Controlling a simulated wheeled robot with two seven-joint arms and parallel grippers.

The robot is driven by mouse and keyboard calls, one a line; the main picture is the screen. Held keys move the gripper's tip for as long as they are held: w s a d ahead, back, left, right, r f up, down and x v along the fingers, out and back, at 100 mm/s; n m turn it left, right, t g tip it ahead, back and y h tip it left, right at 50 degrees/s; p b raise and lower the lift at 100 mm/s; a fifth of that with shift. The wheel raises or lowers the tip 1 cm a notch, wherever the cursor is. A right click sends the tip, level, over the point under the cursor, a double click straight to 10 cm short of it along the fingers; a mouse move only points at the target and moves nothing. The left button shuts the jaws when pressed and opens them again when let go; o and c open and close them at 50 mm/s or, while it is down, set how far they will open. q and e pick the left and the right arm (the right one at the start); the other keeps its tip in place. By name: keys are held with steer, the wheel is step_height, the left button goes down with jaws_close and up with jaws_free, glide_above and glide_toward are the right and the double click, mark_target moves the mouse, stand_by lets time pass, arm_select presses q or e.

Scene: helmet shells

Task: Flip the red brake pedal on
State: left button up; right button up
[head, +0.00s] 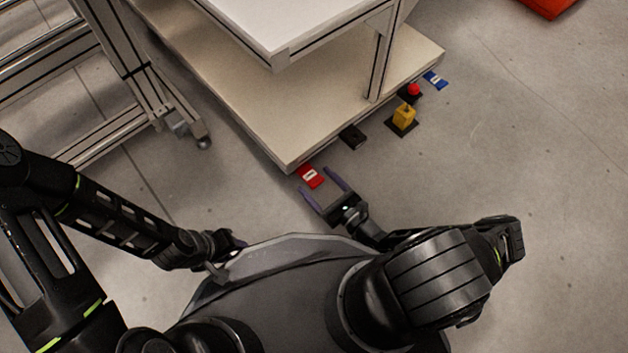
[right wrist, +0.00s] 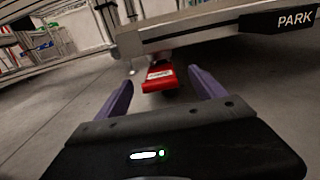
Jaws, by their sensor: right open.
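The red brake pedal (head: 311,177) sits low at the near corner of the cart's lower shelf in the head view. It also shows in the right wrist view (right wrist: 158,78), between and beyond the fingers, with a pale label on it. My right gripper (head: 324,187) is open, its two purple fingers pointing toward the pedal. In the right wrist view the fingers (right wrist: 160,90) stand apart with nothing held between them. I cannot tell whether either finger touches the pedal. My left gripper (head: 236,242) is beside my base at the left, away from the pedal; its jaw opening is not clear.
The cart's lower shelf (head: 240,90) lies just above the pedal. A metal frame (head: 130,75) stands left.

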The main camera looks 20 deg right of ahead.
steer(key=shift+x, duration=0.95)
steer(key=shift+c, duration=0.4)
jaws_close()
